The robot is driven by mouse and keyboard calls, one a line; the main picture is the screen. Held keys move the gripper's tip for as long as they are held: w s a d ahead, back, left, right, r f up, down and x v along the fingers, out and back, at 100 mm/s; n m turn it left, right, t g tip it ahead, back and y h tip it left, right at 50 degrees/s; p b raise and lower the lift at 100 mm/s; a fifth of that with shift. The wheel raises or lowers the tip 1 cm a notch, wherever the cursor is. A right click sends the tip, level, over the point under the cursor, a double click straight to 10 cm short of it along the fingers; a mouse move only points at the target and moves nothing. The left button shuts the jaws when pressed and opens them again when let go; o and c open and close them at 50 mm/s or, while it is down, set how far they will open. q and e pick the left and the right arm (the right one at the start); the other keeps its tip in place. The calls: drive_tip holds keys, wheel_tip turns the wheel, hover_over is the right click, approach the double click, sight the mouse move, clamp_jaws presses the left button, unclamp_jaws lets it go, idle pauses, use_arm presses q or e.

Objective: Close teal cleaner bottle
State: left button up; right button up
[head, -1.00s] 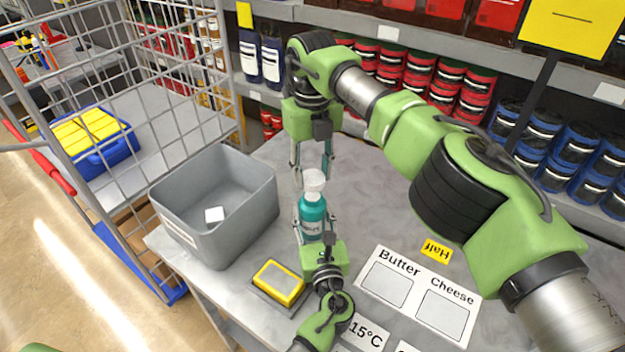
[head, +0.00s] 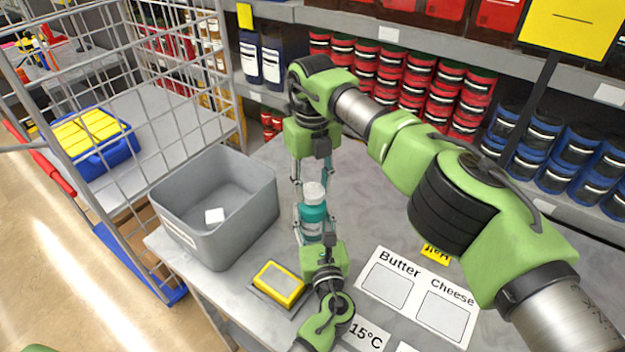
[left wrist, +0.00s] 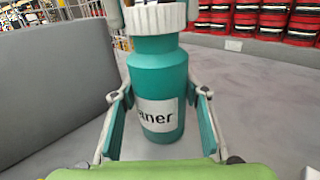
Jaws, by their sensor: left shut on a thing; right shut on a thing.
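The teal cleaner bottle (head: 312,222) stands upright on the grey table; it also shows in the left wrist view (left wrist: 157,80) with a white "aner" label. My left gripper (head: 312,230) is shut on the bottle's body from the near side, one pad on each side in the left wrist view (left wrist: 160,110). A white ribbed cap (head: 314,191) sits over the bottle's neck, and it also shows in the left wrist view (left wrist: 160,18). My right gripper (head: 312,186) comes from above and is shut on the cap. Its fingertips flank the cap at the top of the left wrist view.
A grey bin (head: 177,231) with a small white piece inside stands left of the bottle. A yellow sponge-like block (head: 279,284) lies on a dark pad in front. A Butter and Cheese board (head: 415,292) lies to the right. Shelves of red and blue containers are behind.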

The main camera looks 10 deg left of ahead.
drive_tip(key=shift+f, duration=0.6)
idle(0.6)
drive_tip(key=m, duration=0.3)
drive_tip(key=shift+m, duration=0.3)
drive_tip(key=m, duration=1.6)
drive_tip(key=shift+m, duration=0.3)
drive_tip(key=m, duration=0.6)
drive_tip(key=shift+m, duration=0.3)
drive_tip(key=m, duration=0.5)
drive_tip(key=shift+m, duration=0.4)
